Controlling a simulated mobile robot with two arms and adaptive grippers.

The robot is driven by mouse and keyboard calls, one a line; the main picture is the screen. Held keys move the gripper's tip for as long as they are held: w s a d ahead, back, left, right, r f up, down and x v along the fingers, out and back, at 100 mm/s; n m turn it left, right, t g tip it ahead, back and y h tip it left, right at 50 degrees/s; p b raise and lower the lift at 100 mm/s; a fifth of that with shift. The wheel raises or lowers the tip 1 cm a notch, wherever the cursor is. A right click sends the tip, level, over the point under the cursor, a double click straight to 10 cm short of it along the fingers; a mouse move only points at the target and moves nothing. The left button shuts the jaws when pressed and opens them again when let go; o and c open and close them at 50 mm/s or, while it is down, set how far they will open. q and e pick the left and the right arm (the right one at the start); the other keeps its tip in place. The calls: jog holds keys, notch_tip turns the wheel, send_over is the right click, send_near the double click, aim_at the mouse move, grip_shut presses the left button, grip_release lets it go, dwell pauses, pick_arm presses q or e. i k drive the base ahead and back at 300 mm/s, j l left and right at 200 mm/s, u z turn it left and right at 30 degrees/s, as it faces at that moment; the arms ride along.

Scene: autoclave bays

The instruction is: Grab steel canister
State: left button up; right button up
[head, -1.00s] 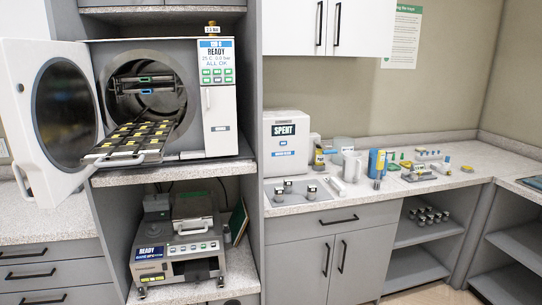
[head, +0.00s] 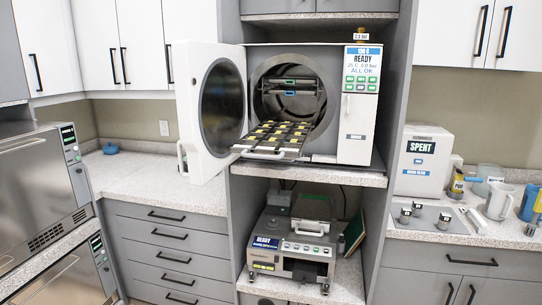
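Several small steel canisters with dark parts stand on a grey mat (head: 432,224) on the right counter, in front of the box marked SPENT. One steel canister (head: 405,215) is at the left, another steel canister (head: 417,209) is just behind it, and a further steel canister (head: 444,220) stands to the right. They are small in the head view, and their details are hard to tell. Neither of my grippers is in view.
The autoclave (head: 357,110) has its round door (head: 208,110) open and a slotted tray (head: 270,140) sticking out. A smaller machine (head: 290,250) sits below. The SPENT box (head: 424,160) and a white jug (head: 498,202) stand on the right counter. The left counter (head: 150,180) is mostly clear.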

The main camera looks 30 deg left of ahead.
aim_at(445, 218)
jog(key=i+l, duration=0.15)
jog(key=i, duration=0.6)
jog(key=i+l, duration=0.1)
jog(key=i, duration=0.6)
jog(key=i+l, duration=0.15)
jog(key=i, duration=0.6)
